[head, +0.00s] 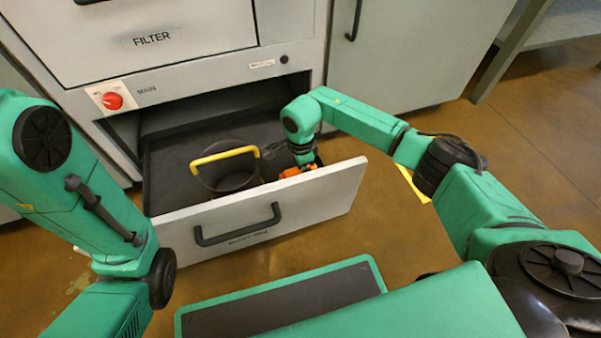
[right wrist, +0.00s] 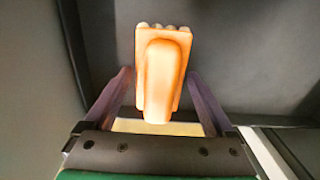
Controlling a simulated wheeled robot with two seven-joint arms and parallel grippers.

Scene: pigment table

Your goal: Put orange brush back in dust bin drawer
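The orange brush (head: 291,172) is low inside the open drawer, close behind the right part of its front panel (head: 325,192). My right gripper (head: 300,164) reaches down into the drawer at the brush. In the right wrist view the brush (right wrist: 163,72) lies between the two fingers of my right gripper (right wrist: 160,78), its handle towards the camera. The fingertips are close to the sides of its block; whether they touch it I cannot tell. My left arm shows at the left, but its gripper is out of view.
A black bucket (head: 228,178) with a yellow handle stands in the drawer, left of the brush. The drawer is pulled out below the cabinet panel with a red knob (head: 113,101). A black handle (head: 238,228) juts from the drawer front.

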